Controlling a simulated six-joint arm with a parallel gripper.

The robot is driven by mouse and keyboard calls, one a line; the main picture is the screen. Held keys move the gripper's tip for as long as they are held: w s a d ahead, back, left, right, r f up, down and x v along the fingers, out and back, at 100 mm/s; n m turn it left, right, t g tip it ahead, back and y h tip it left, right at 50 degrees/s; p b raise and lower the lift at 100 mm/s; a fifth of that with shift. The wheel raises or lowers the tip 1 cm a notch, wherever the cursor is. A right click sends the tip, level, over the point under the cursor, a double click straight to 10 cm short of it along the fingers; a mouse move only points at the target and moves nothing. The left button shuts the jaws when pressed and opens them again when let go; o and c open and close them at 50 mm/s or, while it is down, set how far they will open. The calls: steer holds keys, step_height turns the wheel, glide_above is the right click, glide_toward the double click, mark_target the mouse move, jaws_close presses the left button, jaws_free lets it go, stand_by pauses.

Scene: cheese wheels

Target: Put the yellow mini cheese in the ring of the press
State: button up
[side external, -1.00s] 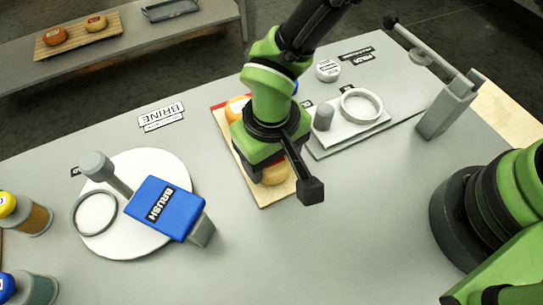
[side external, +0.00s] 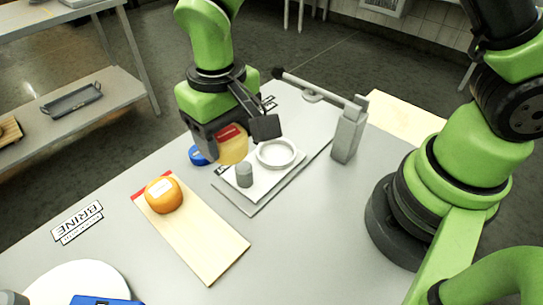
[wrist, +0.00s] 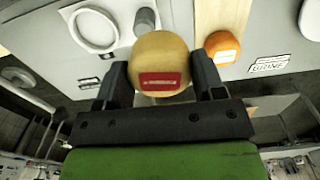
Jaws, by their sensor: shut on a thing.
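The yellow mini cheese (side external: 235,152), pale with a red label, is held between the fingers of my gripper (side external: 234,138). In the wrist view the cheese (wrist: 160,52) fills the space between both fingers. It appears raised off the wooden board, beside the press plate; its exact height is hard to tell. The press ring (side external: 276,153) is a white ring on a pale plate, just right of the cheese. It looks empty; in the wrist view the ring (wrist: 95,29) is left of the cheese.
A grey peg (side external: 244,175) stands on the plate beside the ring. The press lever (side external: 325,90) rises from its grey post behind. An orange cheese (side external: 163,195) sits on the wooden board (side external: 211,246). A blue round object (side external: 198,155) lies left of my gripper.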

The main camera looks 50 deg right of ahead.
steer(key=d+m, duration=0.2)
steer(key=d, duration=0.8)
glide_above(276, 156)
step_height(276, 156, down, 4)
steer(key=shift+f, duration=2.75)
